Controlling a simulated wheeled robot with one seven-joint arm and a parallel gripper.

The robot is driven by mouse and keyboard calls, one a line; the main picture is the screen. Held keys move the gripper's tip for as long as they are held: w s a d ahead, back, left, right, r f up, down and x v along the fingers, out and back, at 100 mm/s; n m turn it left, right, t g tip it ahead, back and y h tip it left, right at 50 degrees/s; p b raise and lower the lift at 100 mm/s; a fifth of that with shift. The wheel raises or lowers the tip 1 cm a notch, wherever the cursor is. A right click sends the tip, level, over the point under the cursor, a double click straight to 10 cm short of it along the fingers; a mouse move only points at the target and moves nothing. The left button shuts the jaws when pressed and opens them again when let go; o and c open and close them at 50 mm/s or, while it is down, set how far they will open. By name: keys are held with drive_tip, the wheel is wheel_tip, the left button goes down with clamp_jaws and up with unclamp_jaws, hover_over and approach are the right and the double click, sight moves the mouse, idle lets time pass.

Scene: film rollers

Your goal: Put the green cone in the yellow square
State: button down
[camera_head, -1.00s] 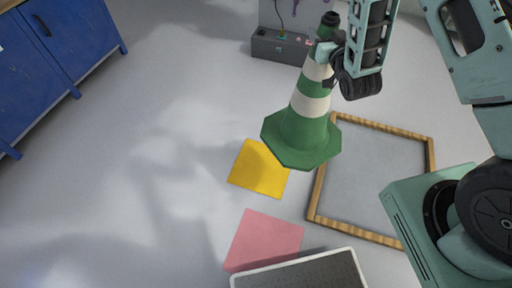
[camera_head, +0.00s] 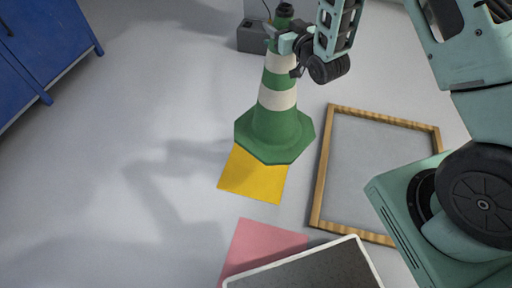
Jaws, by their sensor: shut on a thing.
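The green cone (camera_head: 275,127) with two white bands hangs nearly upright from my gripper (camera_head: 284,42). My gripper is shut on the cone's upper part, from the right side. The yellow square (camera_head: 252,185) lies flat on the floor. In the picture the cone's base covers the upper part of the yellow square. The cone looks to be above the floor, but I cannot tell the height of its base exactly.
A pink square (camera_head: 262,246) lies below the yellow one, partly covered by a white-edged dark panel (camera_head: 310,270). A wooden frame (camera_head: 322,170) lies to the right. A blue cabinet (camera_head: 45,45) stands at upper left. The floor at left is clear.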

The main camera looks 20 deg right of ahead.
drive_tip(key=w+a+f+n+g+y+b, duration=0.1)
drive_tip(key=w+a+f+n+y+b, duration=0.1)
drive_tip(key=f+b, duration=1)
drive_tip(key=w+a+f+n+g+y+b, duration=0.1)
drive_tip(key=a+f+y+b, duration=0.3)
drive_tip(key=f+b, duration=0.8)
drive_tip(key=w+a+n+b, duration=0.1)
drive_tip(key=b, duration=0.6)
drive_tip(key=shift+a+f+n+g+y, duration=0.25)
drive_tip(key=shift+a+n+g+y, duration=0.05)
drive_tip(key=shift+a+y, duration=0.1)
drive_tip(key=shift+b, duration=0.6)
drive_tip(key=shift+s+b, duration=0.15)
drive_tip(key=shift+b, duration=0.85)
drive_tip(key=shift+s+r+n+g+y+b, duration=0.1)
drive_tip(key=shift+n+g+y+b, duration=0.2)
drive_tip(key=shift+b, duration=0.15)
wheel_tip(320, 180, down, 10)
drive_tip(key=b, duration=0.6)
drive_tip(key=shift+b, duration=0.35)
